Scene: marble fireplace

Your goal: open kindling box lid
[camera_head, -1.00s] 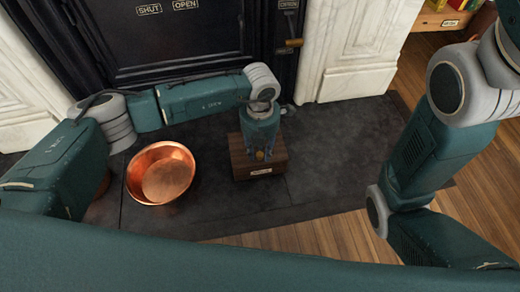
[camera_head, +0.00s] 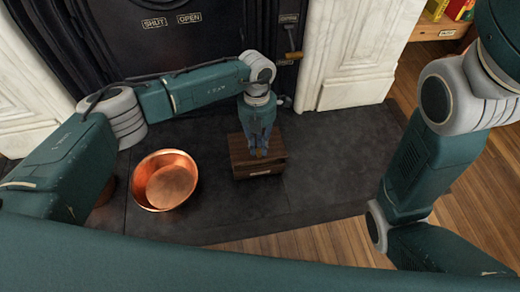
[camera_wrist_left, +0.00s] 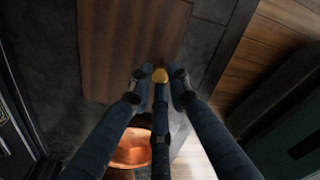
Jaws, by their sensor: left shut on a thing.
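The kindling box (camera_head: 240,158) is a small dark wooden box on the hearth, with a pale label on its front face. Its lid (camera_wrist_left: 115,50) fills the upper middle of the left wrist view as a brown wooden panel, and looks down on the box. A small brass knob (camera_wrist_left: 160,75) sits at the lid's edge. My left gripper (camera_head: 260,153) reaches down over the box's front edge. Its fingers are closed around the knob in the left wrist view (camera_wrist_left: 160,78). My right arm stands at the right, with its gripper out of view.
A copper pan (camera_head: 165,180) stands on the dark stone hearth (camera_head: 330,150) left of the box. The black fireplace front (camera_head: 160,50) and a white marble pillar (camera_head: 350,55) are behind. The hearth right of the box is clear.

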